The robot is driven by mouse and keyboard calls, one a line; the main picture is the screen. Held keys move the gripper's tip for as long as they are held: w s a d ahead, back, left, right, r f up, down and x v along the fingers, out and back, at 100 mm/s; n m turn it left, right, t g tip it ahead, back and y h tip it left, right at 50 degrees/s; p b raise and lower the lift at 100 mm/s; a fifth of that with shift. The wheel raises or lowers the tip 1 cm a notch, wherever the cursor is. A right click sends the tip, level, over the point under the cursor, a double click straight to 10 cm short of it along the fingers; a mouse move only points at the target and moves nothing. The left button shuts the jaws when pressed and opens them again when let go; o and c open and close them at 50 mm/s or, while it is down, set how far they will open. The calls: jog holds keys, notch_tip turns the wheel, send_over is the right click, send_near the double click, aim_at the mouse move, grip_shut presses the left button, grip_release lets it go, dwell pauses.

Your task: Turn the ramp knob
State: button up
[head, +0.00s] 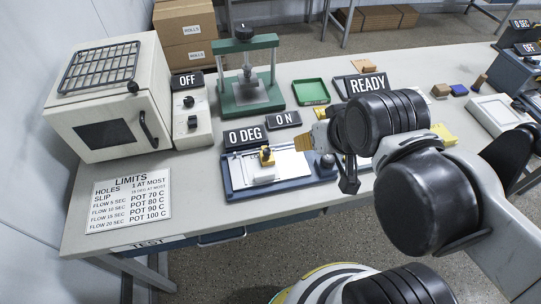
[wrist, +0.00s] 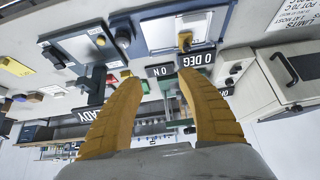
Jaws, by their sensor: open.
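The ramp (head: 237,182) is a blue base with a pale plate on the table, behind it the sign "0 DEG" (head: 246,136). A dark round knob (head: 326,161), which I take for the ramp knob, sits at its right end. In the wrist view, turned upside down, the knob (wrist: 123,36) shows beyond the left finger. A white block with a yellow and black piece (head: 266,157) is on the plate. My gripper (wrist: 157,76) is open, its two yellow fingers apart and nothing between them. In the head view my arm hides part of the area right of the knob.
A white oven (head: 110,134) and an "OFF" control box stand at the left. A green press (head: 247,100) and green tray (head: 310,92) are behind the ramp. A "READY" sign (head: 367,84) is near my arm. The limits sheet (head: 130,201) lies front left.

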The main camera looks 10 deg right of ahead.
jog(key=shift+o, duration=0.5)
jog(key=n+g+p, duration=0.2)
jog(key=g, duration=0.5)
send_over(328, 158)
notch_tip(328, 158, down, 8)
notch_tip(328, 158, down, 10)
jog(key=b, duration=0.4)
jog(key=shift+b, duration=0.35)
jog(key=shift+c, duration=0.2)
jog(key=c, duration=1.1)
